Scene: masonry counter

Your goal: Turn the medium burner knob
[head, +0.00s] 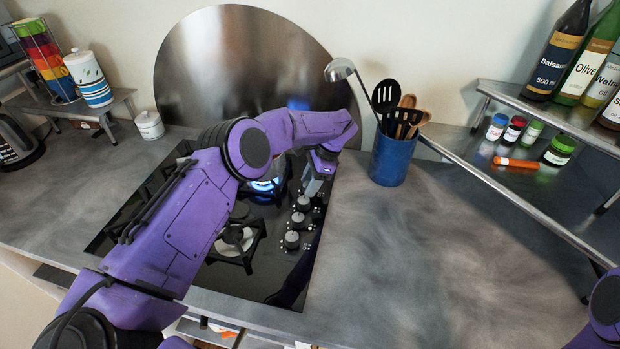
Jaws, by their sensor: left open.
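A column of dark knobs runs along the right side of the black glass cooktop (272,262). Three show clearly: a front knob (291,240), a middle knob (298,220) and one behind it (303,203). I cannot tell which is the medium burner knob. My left gripper (312,188) points down at the back end of the knob column. It is open; its fingers are small in view, and whether they touch a knob is hard to see. A burner with a blue flame (265,185) is lit beside the knobs. My right gripper is out of view.
A blue utensil pot (390,160) stands right of the left gripper. A metal shelf (540,108) with bottles and small jars is at the right. A round steel panel (225,60) stands behind the cooktop. The counter right of the cooktop is clear.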

